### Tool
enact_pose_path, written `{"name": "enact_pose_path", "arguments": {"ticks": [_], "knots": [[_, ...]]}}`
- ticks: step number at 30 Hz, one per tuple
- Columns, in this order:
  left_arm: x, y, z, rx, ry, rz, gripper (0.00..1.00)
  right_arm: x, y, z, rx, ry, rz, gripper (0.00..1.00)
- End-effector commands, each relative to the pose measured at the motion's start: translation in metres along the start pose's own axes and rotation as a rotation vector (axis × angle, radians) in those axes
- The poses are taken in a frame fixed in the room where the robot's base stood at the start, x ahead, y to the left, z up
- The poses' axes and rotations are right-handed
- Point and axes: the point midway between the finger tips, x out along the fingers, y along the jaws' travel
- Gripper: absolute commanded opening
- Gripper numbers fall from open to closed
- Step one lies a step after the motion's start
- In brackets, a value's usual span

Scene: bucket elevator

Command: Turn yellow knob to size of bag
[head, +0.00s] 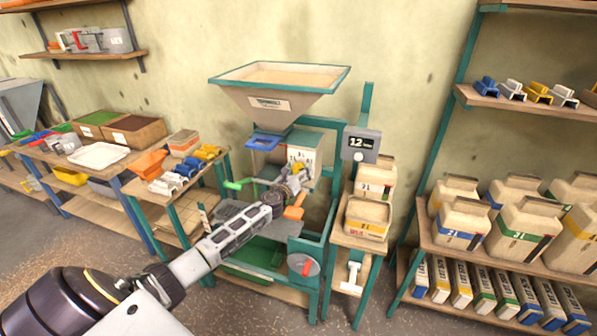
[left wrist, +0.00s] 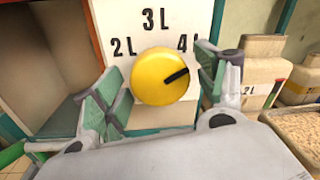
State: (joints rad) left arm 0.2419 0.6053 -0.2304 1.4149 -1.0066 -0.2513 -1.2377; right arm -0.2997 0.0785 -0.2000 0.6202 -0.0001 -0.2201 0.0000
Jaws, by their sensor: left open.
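The yellow knob (left wrist: 163,77) sits on a white dial plate (left wrist: 118,64) marked 2 L, 3 L and 4 L. Its black pointer points right and slightly up, toward 4 L. My left gripper (left wrist: 165,88) is open, with its green-padded fingers on either side of the knob; contact cannot be told. In the head view my left gripper (head: 293,184) is at the machine's dial and partly covers the knob (head: 299,169). A beige bag (left wrist: 251,74) stands right of the dial, its label appearing to read 2L; the bag (head: 375,178) also shows in the head view. My right gripper is out of view.
The machine has a grain hopper (head: 280,92) above and a display (head: 361,145) reading 12 at the right. A grain-filled container (head: 367,231) stands before the bag. A shelf (head: 504,253) of bags is at the right; a cluttered workbench (head: 74,159) is at the left.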

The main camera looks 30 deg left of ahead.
Motion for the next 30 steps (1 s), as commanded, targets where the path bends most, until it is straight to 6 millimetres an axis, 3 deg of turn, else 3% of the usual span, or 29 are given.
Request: {"name": "enact_pose_path", "arguments": {"ticks": [7,17,30], "knots": [[0.0001,-0.0002,0.0001,0.0,0.0,0.0,0.69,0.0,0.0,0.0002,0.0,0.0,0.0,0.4],[0.0,-0.0001,0.0001,0.0,0.0,0.0,0.27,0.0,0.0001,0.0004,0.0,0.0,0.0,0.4],[0.0,0.0001,-0.0009,-0.067,-0.006,-0.001,0.26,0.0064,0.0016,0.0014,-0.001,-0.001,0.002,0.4]]}}
